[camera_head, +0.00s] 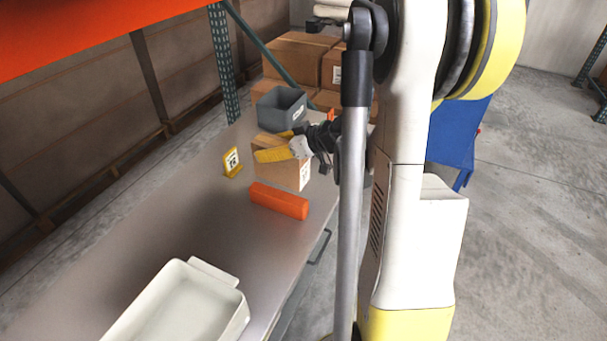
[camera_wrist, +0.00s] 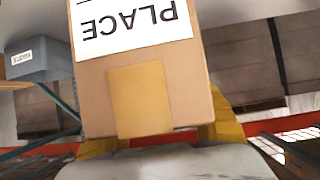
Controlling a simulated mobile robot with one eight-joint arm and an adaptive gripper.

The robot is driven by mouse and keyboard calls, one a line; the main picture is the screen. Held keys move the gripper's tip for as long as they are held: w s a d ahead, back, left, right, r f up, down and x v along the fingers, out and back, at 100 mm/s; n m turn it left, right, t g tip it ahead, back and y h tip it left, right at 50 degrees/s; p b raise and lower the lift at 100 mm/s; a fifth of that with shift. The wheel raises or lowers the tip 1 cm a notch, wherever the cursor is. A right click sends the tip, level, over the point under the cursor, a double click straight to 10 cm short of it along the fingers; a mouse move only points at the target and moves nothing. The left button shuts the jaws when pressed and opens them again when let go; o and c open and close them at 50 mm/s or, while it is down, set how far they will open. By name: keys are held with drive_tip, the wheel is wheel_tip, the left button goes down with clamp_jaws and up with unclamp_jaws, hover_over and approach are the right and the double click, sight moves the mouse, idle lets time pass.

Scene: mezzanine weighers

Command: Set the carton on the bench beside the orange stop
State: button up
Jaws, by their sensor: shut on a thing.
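The brown carton (camera_head: 283,171) is at the far part of the grey bench (camera_head: 190,220), just behind the orange stop (camera_head: 279,201). The stop is a long orange block lying on the bench top. My gripper (camera_head: 284,152) is shut on the carton from above and the right, with a yellow finger across its top. In the wrist view the carton (camera_wrist: 95,90) fills the middle, showing a white label that reads PLACE upside down, with yellow fingers at its lower end. I cannot tell whether the carton's underside touches the bench.
A grey bin (camera_head: 281,110) stands behind the carton. A yellow numbered marker (camera_head: 232,162) stands to its left. A cream tray (camera_head: 185,305) is at the near end. Stacked cartons (camera_head: 296,58) are beyond the bench. The bench's middle left is clear.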

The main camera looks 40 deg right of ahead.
drive_tip(key=s+d+f+b, duration=0.1)
drive_tip(key=s+d+f, duration=0.1)
drive_tip(key=s+d, duration=0.45)
drive_tip(key=s+d+f, duration=0.2)
drive_tip(key=s+d, duration=0.1)
drive_tip(key=d, duration=0.7)
drive_tip(key=shift+n+y, duration=0.3)
drive_tip(key=shift+w+a+f+b, duration=1)
drive_tip(key=shift+w+f+b, duration=0.15)
drive_tip(key=shift+w+f, duration=0.6)
drive_tip(key=shift+w+a+f+b, duration=1.1)
drive_tip(key=shift+w+f, duration=0.4)
drive_tip(key=shift+f, duration=0.3)
drive_tip(key=shift+w+a+f+b, duration=0.9)
drive_tip(key=shift+w+f+b, duration=0.35)
drive_tip(key=shift+w+f, duration=0.5)
drive_tip(key=shift+s+f, duration=0.1)
drive_tip(key=shift+s, duration=0.05)
drive_tip(key=shift+f, duration=0.2)
drive_tip(key=o, duration=1.4)
drive_tip(key=shift+r, duration=0.1)
